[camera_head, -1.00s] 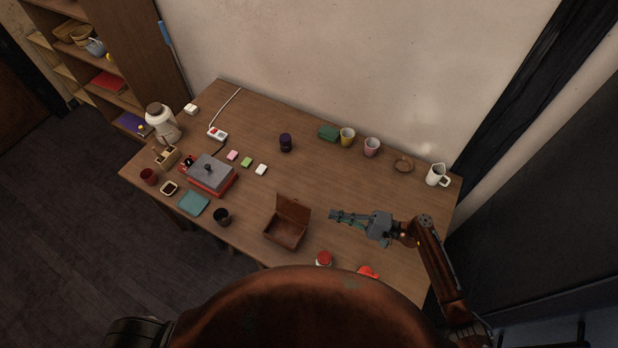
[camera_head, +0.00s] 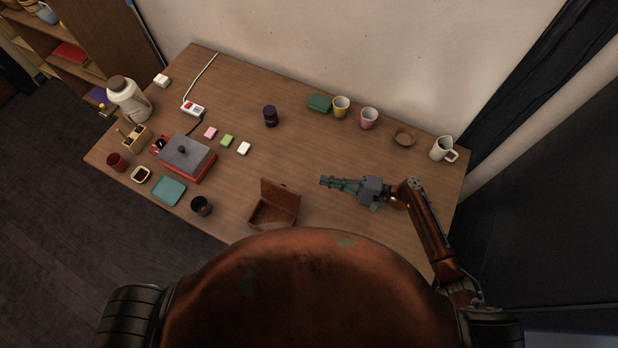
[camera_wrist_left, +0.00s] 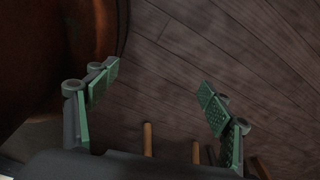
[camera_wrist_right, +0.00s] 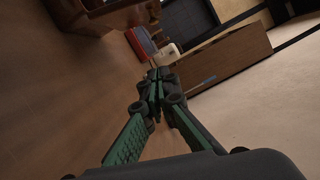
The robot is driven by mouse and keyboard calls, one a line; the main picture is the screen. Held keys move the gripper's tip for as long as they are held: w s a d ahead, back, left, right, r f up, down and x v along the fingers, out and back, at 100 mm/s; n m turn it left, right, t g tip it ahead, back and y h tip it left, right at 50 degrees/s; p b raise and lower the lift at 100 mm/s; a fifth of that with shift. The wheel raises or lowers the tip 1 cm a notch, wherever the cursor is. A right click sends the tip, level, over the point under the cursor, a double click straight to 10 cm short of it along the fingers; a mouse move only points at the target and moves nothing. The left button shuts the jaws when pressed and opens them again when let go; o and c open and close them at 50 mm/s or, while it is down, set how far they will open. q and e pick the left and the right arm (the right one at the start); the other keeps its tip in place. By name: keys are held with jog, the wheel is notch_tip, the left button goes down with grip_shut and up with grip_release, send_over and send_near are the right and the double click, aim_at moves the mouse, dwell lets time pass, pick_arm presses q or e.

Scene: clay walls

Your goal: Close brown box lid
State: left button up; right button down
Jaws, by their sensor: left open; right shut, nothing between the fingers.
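The brown box (camera_head: 272,215) stands near the front edge of the table, with its lid (camera_head: 280,196) raised on the far side. Its near edge is close to my own body in the head view. My right gripper (camera_head: 322,181) is shut and empty, above the table to the right of the lid and pointing left. In the right wrist view its fingers (camera_wrist_right: 156,85) meet; a brown wooden shape, perhaps the box (camera_wrist_right: 100,15), shows at the top. My left gripper (camera_wrist_left: 155,90) is open and empty over the dark floor; it is not in the head view.
A black cup (camera_head: 201,206) stands left of the box, beside a teal item (camera_head: 168,190) and a red-and-grey appliance (camera_head: 187,157).

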aim_at(281, 193)
jog(key=s+a+r+p, duration=0.1)
jog(key=s+a+p, duration=0.1)
jog(key=a, duration=0.8)
jog(key=shift+s+a+r+p, duration=0.25)
jog(key=shift+a+r+p, duration=0.05)
jog(key=shift+r+p, duration=0.1)
jog(key=shift+s+r, duration=0.1)
